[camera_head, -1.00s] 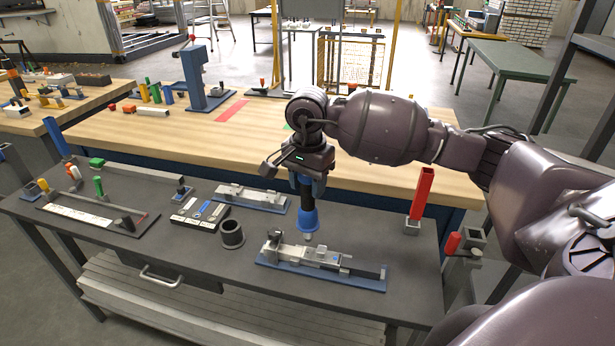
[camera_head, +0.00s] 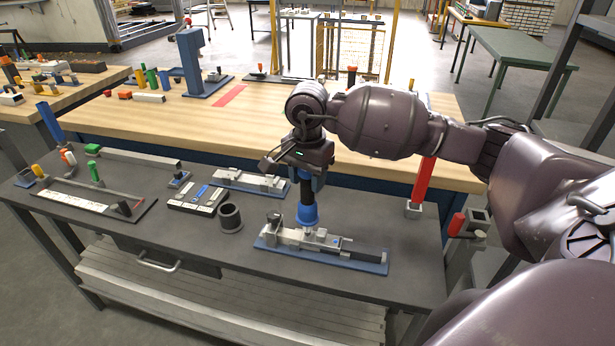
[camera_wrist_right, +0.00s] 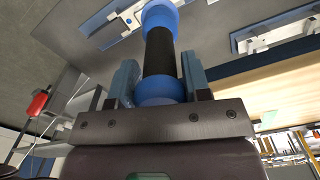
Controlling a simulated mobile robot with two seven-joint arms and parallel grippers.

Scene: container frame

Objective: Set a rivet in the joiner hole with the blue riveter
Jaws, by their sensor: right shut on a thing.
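My right gripper (camera_head: 305,172) is shut on the blue riveter (camera_head: 307,214), a tool with a black grip and blue ends. It is held upright, nose down, over the fixture with the joiner (camera_head: 318,240) on its blue base plate (camera_head: 370,267). The nose is at or just above the metal bar; I cannot tell whether it touches, and the joiner hole is hidden. In the right wrist view the riveter (camera_wrist_right: 160,50) sits between the two fingers, with the fixture (camera_wrist_right: 130,14) beyond its blue end. My left gripper is not in view.
A dark cup (camera_head: 231,218) stands left of the fixture. A second blue-based fixture (camera_head: 250,182) lies behind it. A tray of small parts (camera_head: 198,200) is further left. A red upright handle (camera_head: 423,182) stands in a holder at the right. The front tabletop strip is clear.

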